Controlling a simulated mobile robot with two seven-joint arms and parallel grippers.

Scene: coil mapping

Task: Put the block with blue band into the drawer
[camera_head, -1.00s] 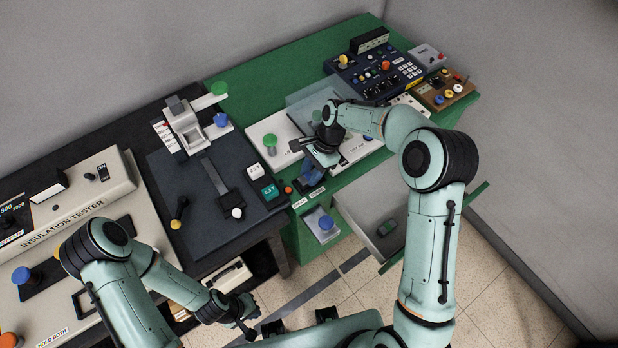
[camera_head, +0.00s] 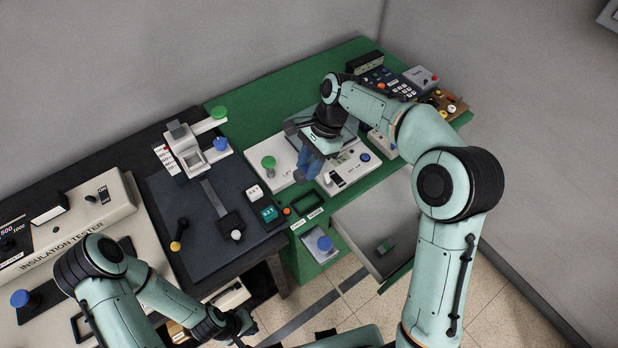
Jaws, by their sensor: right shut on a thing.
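My right gripper (camera_head: 308,162) is over the white panel on the green bench, pointing down and shut on a blue thing (camera_head: 309,164), likely the block with blue band. The fingers and wrist hide much of it, so its band cannot be made out. The drawer (camera_head: 350,237) below the bench front is pulled open, to the lower right of the right gripper.
A green knob (camera_head: 268,162) stands left of the right gripper. Control boxes (camera_head: 400,84) fill the back right. The insulation tester (camera_head: 70,228) is at left.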

